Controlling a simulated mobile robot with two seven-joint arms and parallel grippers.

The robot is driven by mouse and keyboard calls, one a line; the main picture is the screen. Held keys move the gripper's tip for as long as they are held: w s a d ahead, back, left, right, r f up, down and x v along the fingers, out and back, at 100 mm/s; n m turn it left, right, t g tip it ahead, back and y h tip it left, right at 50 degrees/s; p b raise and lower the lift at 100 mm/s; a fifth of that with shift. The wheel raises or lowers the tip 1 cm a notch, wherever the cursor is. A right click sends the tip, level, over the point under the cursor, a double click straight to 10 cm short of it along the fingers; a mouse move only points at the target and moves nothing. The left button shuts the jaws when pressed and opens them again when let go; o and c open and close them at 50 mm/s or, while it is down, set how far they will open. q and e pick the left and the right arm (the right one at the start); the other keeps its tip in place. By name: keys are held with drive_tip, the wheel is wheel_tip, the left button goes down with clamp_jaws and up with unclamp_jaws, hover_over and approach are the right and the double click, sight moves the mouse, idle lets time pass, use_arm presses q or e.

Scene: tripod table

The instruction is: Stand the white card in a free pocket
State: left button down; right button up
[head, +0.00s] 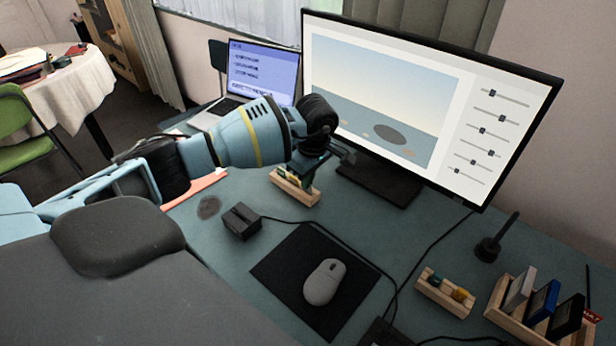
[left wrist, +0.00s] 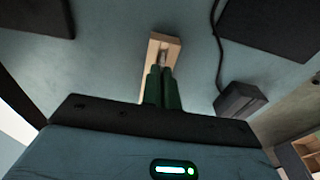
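A pale, whitish card (head: 519,291) stands tilted at the left end of the wooden rack (head: 503,316) at the lower right in the head view. A blue card (head: 541,302) and a black card (head: 567,316) stand beside it. My left gripper (head: 304,168) is far from this rack, pointing down at a small wooden holder (head: 296,190) before the monitor. In the left wrist view its green fingers (left wrist: 162,72) are close together over that holder (left wrist: 158,48), and a small greyish thing (left wrist: 163,57) shows at their tips. I see nothing clearly held. My right gripper is out of view.
A large monitor (head: 420,100) stands behind my left gripper. A black box (head: 241,221) with a cable, a mouse (head: 324,281) on a dark pad, and a second wooden holder (head: 437,297) with coloured pieces lie between gripper and rack. A dark upright stand (head: 490,248) is behind the rack.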

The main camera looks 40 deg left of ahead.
use_arm(q)
drive_tip(key=shift+f, duration=0.6)
drive_tip(key=c, duration=1.6)
unclamp_jaws()
drive_tip(key=r, duration=0.5)
drive_tip(key=d+r, duration=0.1)
drive_tip(key=r, duration=0.2)
drive_tip(key=shift+f, duration=0.1)
